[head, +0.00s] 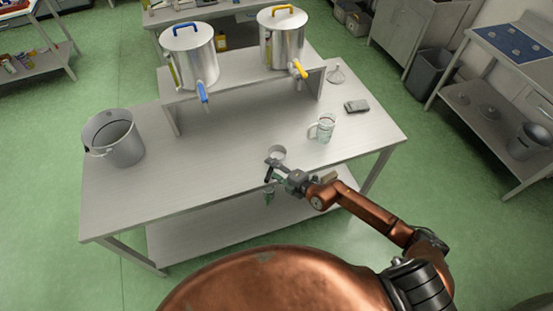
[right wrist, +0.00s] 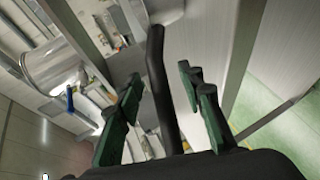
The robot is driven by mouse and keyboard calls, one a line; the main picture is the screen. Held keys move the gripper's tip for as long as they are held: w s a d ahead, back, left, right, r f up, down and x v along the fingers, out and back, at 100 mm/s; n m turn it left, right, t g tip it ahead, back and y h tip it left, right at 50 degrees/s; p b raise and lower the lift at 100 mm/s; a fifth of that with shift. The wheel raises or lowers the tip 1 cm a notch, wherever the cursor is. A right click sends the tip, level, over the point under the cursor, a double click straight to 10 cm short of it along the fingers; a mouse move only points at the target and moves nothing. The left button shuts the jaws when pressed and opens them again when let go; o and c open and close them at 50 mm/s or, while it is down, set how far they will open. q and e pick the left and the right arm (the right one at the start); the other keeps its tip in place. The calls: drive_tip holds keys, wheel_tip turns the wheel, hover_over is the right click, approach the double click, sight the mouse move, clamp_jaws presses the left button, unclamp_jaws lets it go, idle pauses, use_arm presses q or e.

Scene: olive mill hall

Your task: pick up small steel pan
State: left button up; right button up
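The small steel pan (head: 278,152) sits at the front edge of the steel table, its dark handle (head: 267,174) pointing out past the edge toward me. In the right wrist view the black handle (right wrist: 157,75) runs lengthwise between the green fingers, and part of the pan's pale body (right wrist: 165,10) shows at the top. My right gripper (head: 271,180) is at the table's front edge, around the handle. Its fingers (right wrist: 160,88) are spread, with a visible gap on each side of the handle. My left gripper is out of view.
The steel table (head: 200,150) also holds a glass mug (head: 327,128) behind the pan to its right, a dark flat device (head: 357,106) and a bucket (head: 123,147) at left. Two steel drums with taps (head: 191,60) (head: 281,40) stand on the raised shelf.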

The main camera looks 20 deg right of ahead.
drive_tip(key=shift+w+a, duration=0.1)
drive_tip(key=shift+w, duration=0.1)
drive_tip(key=shift+c, duration=0.4)
clamp_jaws()
